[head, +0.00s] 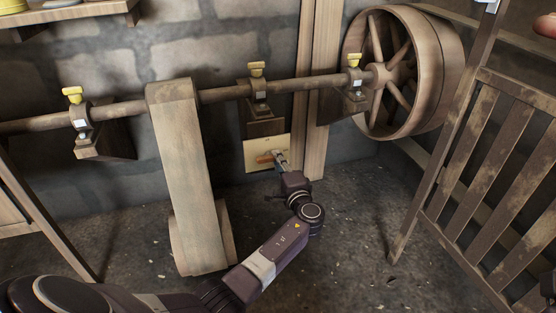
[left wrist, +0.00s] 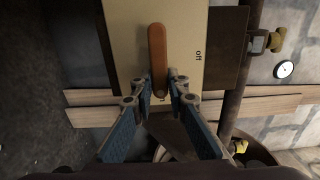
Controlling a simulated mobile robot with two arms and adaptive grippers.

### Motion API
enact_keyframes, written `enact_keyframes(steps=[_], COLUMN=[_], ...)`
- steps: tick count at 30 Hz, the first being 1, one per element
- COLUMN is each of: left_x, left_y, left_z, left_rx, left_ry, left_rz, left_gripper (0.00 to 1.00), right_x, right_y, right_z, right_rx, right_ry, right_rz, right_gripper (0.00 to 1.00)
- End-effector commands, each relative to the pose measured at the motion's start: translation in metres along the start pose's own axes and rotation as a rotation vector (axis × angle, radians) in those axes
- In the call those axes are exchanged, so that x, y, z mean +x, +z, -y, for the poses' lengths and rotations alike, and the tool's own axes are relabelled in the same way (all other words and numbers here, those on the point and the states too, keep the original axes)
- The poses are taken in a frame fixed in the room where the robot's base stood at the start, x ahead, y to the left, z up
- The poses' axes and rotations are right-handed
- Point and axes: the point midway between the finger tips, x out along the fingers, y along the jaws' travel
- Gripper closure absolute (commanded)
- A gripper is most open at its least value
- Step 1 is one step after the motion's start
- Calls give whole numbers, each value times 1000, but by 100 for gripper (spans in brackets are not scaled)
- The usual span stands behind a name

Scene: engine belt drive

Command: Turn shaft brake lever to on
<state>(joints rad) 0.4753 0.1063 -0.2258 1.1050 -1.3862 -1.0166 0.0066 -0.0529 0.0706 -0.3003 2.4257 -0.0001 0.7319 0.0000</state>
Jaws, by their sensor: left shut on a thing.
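The shaft brake lever (head: 265,159) is a short orange-brown bar on a cream panel (head: 252,149), low on the wall under the shaft. In the left wrist view the lever (left wrist: 157,48) lies along the panel (left wrist: 126,28), with the word "off" printed to its right. My left gripper (head: 280,158) reaches the panel from the lower right in the head view. In the left wrist view its fingertips (left wrist: 161,90) are shut on the near end of the lever, one on each side. The "on" mark cannot be made out.
The shaft (head: 225,94) runs along the wall above, with a wide belt (head: 180,150) left of the panel and a large spoked wheel (head: 430,75) to its right. A slatted wooden barrier (head: 490,170) stands at the right. The floor between is free.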

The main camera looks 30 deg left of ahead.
Motion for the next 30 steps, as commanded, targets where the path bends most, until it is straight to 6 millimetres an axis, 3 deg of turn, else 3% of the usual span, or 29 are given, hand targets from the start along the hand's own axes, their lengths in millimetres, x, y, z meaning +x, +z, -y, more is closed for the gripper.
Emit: enact_keyframes(steps=[6, 7, 11, 22, 26, 30], left_x=[-1, -1, -1, -6, -22, -52], left_y=[0, 0, 0, 0, -1, 0], left_z=[-3, -3, -2, -1, -2, -2], left_rx=[5, 5, 4, 2, 0, -1], left_ry=[3, 3, 2, 1, 2, 4], left_rz=[-2, -2, -2, -2, -3, -3], left_gripper=[100, 83, 68, 68, 68, 68], right_x=[1, 1, 2, 2, 2, 2], right_y=[-1, -1, -2, -1, -1, -1], right_z=[0, 0, 0, 0, 0, 0], right_rx=[0, 0, 0, -1, -1, -1], right_ry=[-1, -1, -1, -4, -3, -3], right_rz=[-2, -2, -3, -4, -4, -3], right_gripper=[60, 60, 60, 60, 60, 60])
